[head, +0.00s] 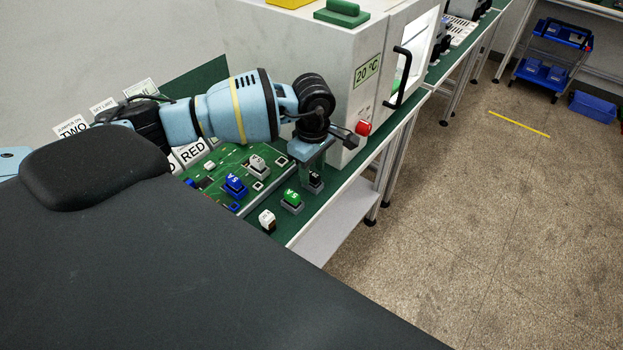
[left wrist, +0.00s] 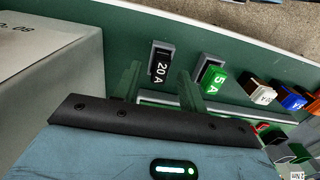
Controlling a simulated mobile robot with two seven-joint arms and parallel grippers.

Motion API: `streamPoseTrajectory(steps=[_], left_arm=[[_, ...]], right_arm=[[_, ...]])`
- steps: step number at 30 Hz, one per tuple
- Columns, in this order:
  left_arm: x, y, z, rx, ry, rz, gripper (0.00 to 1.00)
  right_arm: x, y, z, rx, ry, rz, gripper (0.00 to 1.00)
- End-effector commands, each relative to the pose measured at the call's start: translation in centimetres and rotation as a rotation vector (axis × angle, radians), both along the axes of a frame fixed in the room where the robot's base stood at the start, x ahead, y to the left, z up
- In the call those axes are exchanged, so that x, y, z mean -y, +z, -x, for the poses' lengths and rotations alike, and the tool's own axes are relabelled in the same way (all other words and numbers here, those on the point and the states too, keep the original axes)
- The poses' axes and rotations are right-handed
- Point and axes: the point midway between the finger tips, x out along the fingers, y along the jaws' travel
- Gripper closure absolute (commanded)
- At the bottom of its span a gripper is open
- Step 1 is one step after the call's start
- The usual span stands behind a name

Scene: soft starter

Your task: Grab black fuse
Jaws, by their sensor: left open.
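In the head view the black fuse (head: 315,179) shows just below my left gripper. My left gripper (head: 313,166) points down at it. In the left wrist view my left gripper (left wrist: 158,85) has its two fingers apart, one to each side of the black fuse's near end, with nothing held between them. Whether the fingertips touch the fuse cannot be told. My right gripper is in neither view.
A green 5 A fuse (left wrist: 215,82) stands close to the right finger; it also shows in the head view (head: 292,198). A white fuse (head: 267,219) and a blue fuse (head: 235,184) are nearby. A grey oven-like machine (head: 315,60) stands close behind the gripper.

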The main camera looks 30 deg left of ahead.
Motion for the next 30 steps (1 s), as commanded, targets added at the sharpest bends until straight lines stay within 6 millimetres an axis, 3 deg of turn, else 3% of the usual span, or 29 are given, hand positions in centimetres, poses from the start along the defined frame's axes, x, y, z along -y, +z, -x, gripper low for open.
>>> streamPoseTrajectory(steps=[9,18,30], left_arm=[[0.04,-0.56,0.01,0.0,-0.001,0.001,0.59],[0.05,-0.54,0.0,0.0,0.0,0.001,0.99],[0.03,0.37,-0.07,0.002,0.0,0.001,1.0]], right_arm=[[-0.03,-0.13,0.07,-0.003,-0.003,-0.001,0.64],[0.0,-0.15,0.08,-0.003,-0.002,0.0,0.64],[0.24,-0.22,0.14,-0.004,0.006,0.006,0.64]])
